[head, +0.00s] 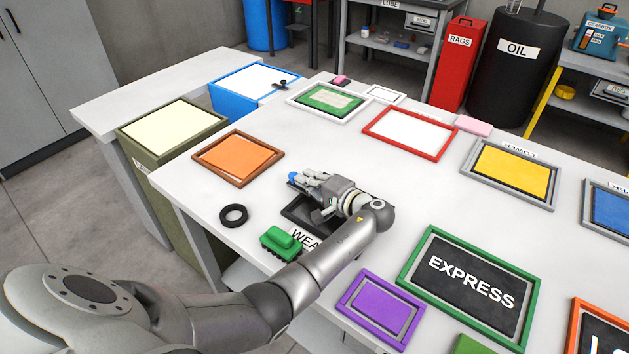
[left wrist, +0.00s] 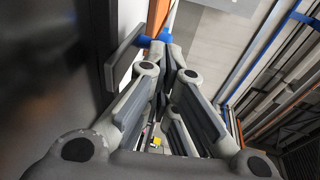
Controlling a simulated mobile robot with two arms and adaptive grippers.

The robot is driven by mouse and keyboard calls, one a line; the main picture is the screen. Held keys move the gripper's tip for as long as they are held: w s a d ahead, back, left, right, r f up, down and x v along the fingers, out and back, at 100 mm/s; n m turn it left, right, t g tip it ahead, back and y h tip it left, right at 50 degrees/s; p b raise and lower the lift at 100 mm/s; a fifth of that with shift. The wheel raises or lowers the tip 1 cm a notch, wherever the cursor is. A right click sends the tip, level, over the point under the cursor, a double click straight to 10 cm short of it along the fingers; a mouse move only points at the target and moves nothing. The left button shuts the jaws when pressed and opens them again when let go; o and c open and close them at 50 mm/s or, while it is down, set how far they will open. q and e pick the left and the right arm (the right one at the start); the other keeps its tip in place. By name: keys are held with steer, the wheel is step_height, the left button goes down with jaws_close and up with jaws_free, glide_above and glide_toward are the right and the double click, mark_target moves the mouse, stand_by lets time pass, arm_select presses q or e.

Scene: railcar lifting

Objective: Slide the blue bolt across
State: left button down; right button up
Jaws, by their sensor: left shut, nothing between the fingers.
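A small blue piece, which looks like the bolt's knob (head: 293,177), shows at the tips of my left gripper (head: 304,179) in the head view. In the left wrist view the blue bolt (left wrist: 145,41) shows just beyond and beside the fingertips (left wrist: 165,45). My left gripper is shut with nothing between its fingers. I cannot tell whether the fingertips touch the bolt. My gripper and arm hide much of the dark frame (head: 293,211) under them, whose label reads "WEA" before it is cut off. My right gripper is not in view.
A black ring (head: 233,215) and a green block-shaped piece (head: 280,242) lie left of my forearm. An orange tray (head: 277,153) lies behind them. A purple tray (head: 345,300) and the EXPRESS tray (head: 408,257) lie to the right. White tabletop (head: 390,185) is clear right of the gripper.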

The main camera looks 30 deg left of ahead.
mark_target(296, 173)
arm_select(q)
steer(key=shift+a, duration=0.1)
steer(key=x, duration=0.3)
steer(key=shift+s+a+r, duration=0.2)
steer(key=shift+a+r, duration=0.05)
steer(key=shift+a, duration=0.15)
